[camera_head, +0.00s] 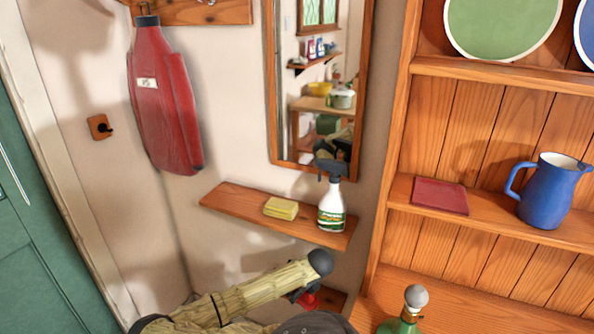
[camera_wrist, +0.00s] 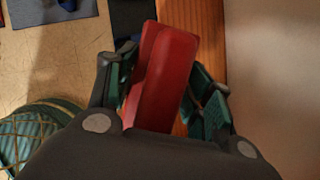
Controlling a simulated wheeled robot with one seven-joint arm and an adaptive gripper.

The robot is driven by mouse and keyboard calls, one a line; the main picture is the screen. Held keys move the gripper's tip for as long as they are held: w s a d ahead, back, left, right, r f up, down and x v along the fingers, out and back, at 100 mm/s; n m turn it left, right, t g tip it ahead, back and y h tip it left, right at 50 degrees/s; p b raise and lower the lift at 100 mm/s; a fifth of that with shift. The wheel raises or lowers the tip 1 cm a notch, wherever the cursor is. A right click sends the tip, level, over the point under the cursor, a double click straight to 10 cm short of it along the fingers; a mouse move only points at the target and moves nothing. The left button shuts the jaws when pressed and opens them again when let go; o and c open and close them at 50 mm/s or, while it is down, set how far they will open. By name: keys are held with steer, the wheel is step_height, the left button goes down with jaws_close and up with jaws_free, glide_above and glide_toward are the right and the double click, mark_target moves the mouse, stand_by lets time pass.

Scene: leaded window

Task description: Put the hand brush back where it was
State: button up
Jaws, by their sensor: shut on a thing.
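My gripper (camera_wrist: 162,68) is shut on a red, smooth, block-like thing, which I take to be the hand brush (camera_wrist: 166,82); no bristles show. The green finger pads are on either side of it in the wrist view. It is over or against a strip of orange wood (camera_wrist: 207,25); I cannot tell whether they touch. In the head view a small bit of the red brush (camera_head: 309,301) shows below my arm, by a low wooden shelf (camera_head: 334,298). My arm hides most of that shelf and of the gripper there.
A wall shelf (camera_head: 225,203) above holds a yellow sponge (camera_head: 281,208) and a spray bottle (camera_head: 332,208), under a mirror (camera_head: 362,80). A dresser with a blue jug (camera_head: 550,190) stands right. A green bottle (camera_head: 407,315) is near my arm.

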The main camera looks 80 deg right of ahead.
steer(key=d, duration=0.2)
steer(key=w+d+p, duration=0.1)
steer(key=d, duration=0.2)
steer(key=w+d+p, duration=0.1)
steer(key=d, duration=0.1)
steer(key=shift+d+f, duration=0.35)
steer(key=shift+w+f+p, duration=0.1)
steer(key=shift+f+p, duration=0.65)
steer(key=shift+f, duration=1)
steer(key=o, duration=0.7)
steer(key=shift+r, duration=0.25)
steer(key=shift+b+v, duration=0.45)
steer(key=shift+v, duration=0.7)
steer(key=s+a+b, duration=0.1)
steer(key=s+a, duration=0.1)
steer(key=s, duration=0.1)
steer(key=s+a+b, duration=0.1)
steer(key=s+a, duration=0.1)
steer(key=s, duration=0.2)
steer(key=s+a+b, duration=0.1)
steer(key=s+a, duration=0.1)
steer(key=s, duration=0.1)
steer(key=shift+s+a+r, duration=0.1)
steer(key=shift+s+a, duration=0.05)
steer(key=shift+s, duration=0.15)
